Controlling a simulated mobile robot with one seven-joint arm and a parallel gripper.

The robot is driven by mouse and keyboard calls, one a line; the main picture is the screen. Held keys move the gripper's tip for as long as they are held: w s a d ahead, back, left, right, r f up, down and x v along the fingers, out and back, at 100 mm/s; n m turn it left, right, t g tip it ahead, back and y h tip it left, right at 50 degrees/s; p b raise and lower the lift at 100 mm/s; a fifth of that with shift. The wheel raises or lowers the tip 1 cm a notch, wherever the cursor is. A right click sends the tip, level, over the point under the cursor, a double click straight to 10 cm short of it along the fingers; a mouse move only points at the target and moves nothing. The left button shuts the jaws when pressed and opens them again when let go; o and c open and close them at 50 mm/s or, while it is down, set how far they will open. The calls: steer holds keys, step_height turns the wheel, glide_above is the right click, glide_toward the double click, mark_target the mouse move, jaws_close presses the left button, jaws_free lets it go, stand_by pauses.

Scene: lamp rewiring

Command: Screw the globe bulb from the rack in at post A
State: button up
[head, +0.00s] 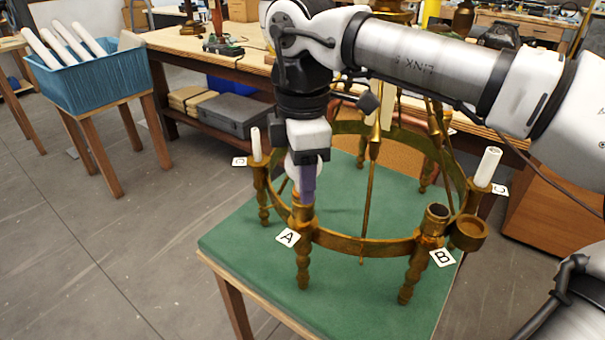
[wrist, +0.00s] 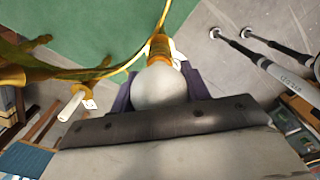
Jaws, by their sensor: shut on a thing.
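My gripper (head: 308,185) points straight down above post A (head: 302,220), the brass post by the card marked A (head: 288,237). Its purple fingers are shut on the white globe bulb (head: 291,167), which they partly hide in the head view. In the wrist view, the round bulb (wrist: 160,88) sits between the fingers, its far end against the brass top of the post (wrist: 159,47). The bulb looks in line with the post. Its base is hidden, so I cannot tell how deep it sits. The rack is not clearly in view.
The brass ring frame stands on a green-topped table (head: 240,245). Post B (head: 437,218) has an open top, with a brass cup (head: 468,233) beside it. White tubes stand on the left post (head: 256,145) and right post (head: 487,167). A blue bin (head: 95,85) holds several white tubes.

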steer(key=shift+m, duration=0.9)
steer(key=o, duration=1.1)
